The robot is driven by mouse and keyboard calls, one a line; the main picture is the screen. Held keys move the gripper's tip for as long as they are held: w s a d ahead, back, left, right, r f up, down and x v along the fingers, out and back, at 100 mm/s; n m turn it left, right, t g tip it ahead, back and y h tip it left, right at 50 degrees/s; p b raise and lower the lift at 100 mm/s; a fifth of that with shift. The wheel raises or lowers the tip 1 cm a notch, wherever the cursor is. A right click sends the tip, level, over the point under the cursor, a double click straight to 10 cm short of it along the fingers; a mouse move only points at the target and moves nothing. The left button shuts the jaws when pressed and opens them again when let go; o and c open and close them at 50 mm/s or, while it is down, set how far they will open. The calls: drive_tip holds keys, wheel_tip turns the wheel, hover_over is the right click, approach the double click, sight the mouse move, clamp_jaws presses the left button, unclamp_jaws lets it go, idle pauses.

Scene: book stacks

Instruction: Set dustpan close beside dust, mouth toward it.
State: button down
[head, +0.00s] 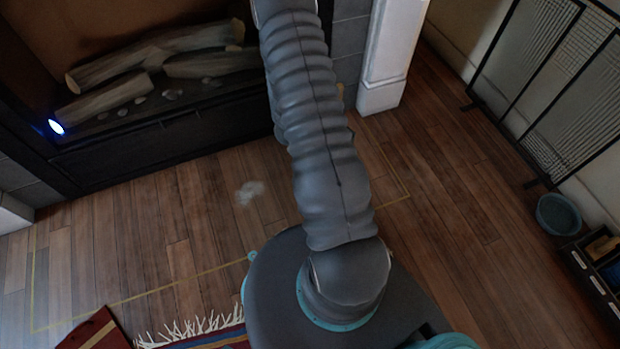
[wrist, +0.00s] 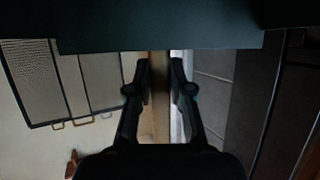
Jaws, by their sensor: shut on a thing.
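The dust (head: 249,192) is a small pale grey patch on the wooden floor in front of the fireplace, left of my arm in the head view. A dark teal slab, which looks like the dustpan (wrist: 160,32), spans the top of the wrist view just beyond the fingertips. Which way its mouth faces cannot be told. In the head view the gripper and dustpan do not show. The dust does not show in the wrist view.
A fireplace with logs (head: 150,60) stands behind the dust. A white pillar base (head: 382,92) is right of it. A mesh screen (head: 545,75), a blue bucket (head: 558,214) and a dark crate (head: 603,275) line the right wall. Floor around the dust is clear.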

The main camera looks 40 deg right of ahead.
drive_tip(key=s+d+f+m+g, duration=0.4)
drive_tip(key=s+m+g, duration=0.15)
drive_tip(key=s, duration=0.35)
drive_tip(key=shift+n, duration=0.35)
drive_tip(key=shift+w+a+f+b, duration=0.5)
drive_tip(key=shift+w+a+f, duration=0.1)
drive_tip(key=shift+a+f, duration=1.2)
drive_tip(key=shift+w+a+f+b, duration=0.45)
drive_tip(key=shift+w+a+f, duration=0.2)
drive_tip(key=shift+a+f, duration=1.1)
drive_tip(key=shift+w+a+f+b, duration=0.5)
drive_tip(key=shift+w+a+f, duration=0.1)
drive_tip(key=shift+a+f, duration=1.15)
drive_tip(key=shift+f, duration=0.1)
drive_tip(key=shift+f, duration=0.15)
drive_tip(key=c, duration=1.1)
unclamp_jaws()
drive_tip(key=shift+o, duration=0.2)
